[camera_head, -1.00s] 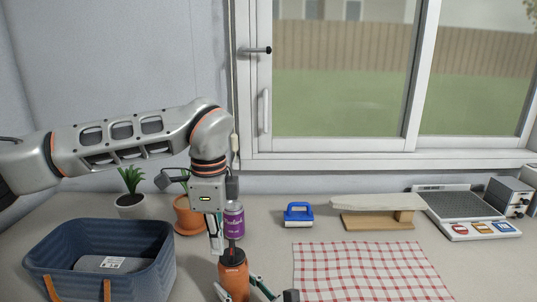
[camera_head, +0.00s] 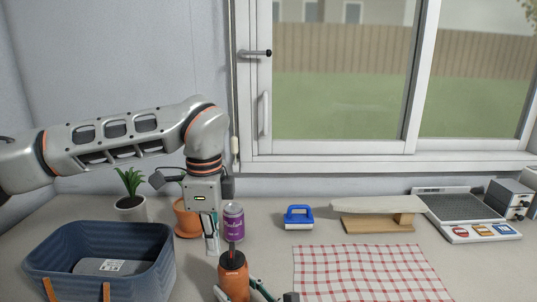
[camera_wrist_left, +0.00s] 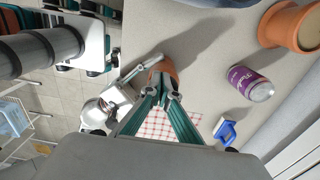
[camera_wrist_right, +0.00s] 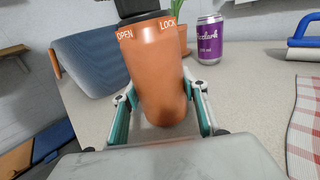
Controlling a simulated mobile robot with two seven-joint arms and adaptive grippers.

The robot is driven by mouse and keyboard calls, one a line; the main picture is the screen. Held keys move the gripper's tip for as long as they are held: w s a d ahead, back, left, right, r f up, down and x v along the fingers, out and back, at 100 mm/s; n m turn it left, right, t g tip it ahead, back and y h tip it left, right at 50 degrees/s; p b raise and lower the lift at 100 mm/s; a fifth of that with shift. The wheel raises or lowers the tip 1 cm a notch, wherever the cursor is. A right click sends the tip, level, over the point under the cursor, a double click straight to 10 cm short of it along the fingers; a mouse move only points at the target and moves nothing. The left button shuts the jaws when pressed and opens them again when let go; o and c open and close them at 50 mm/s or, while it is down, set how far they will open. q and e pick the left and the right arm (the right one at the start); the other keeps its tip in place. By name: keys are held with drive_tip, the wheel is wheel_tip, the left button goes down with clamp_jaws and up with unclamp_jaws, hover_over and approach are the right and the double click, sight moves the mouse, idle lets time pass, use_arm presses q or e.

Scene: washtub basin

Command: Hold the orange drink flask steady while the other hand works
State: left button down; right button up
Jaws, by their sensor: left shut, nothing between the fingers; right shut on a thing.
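The orange drink flask (camera_head: 234,281) stands upright at the front of the counter. Its dark top (camera_wrist_right: 140,8) and the OPEN and LOCK marks near its upper edge show in the right wrist view. My right gripper (camera_wrist_right: 162,112) is shut on the flask body, one finger on each side; the head view shows only part of it low beside the flask. My left gripper (camera_head: 211,250) is shut and empty, pointing down just left of the flask's top. In the left wrist view, its closed fingertips (camera_wrist_left: 168,97) overlap the flask (camera_wrist_left: 163,70); contact is unclear.
A purple can (camera_head: 233,222) stands just behind the flask. Potted plants (camera_head: 131,207) and a blue basket (camera_head: 165,262) are to the left. A blue-handled brush (camera_head: 298,217), a checked cloth (camera_head: 370,272) and a small board stand (camera_head: 378,222) are to the right.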

use_arm(q)
wheel_tip(320, 180, up, 5)
drive_tip(key=shift+r, duration=0.1)
idle(0.3)
use_arm(e)
drive_tip(key=o, duration=1.1)
drive_tip(key=shift+s, duration=0.1)
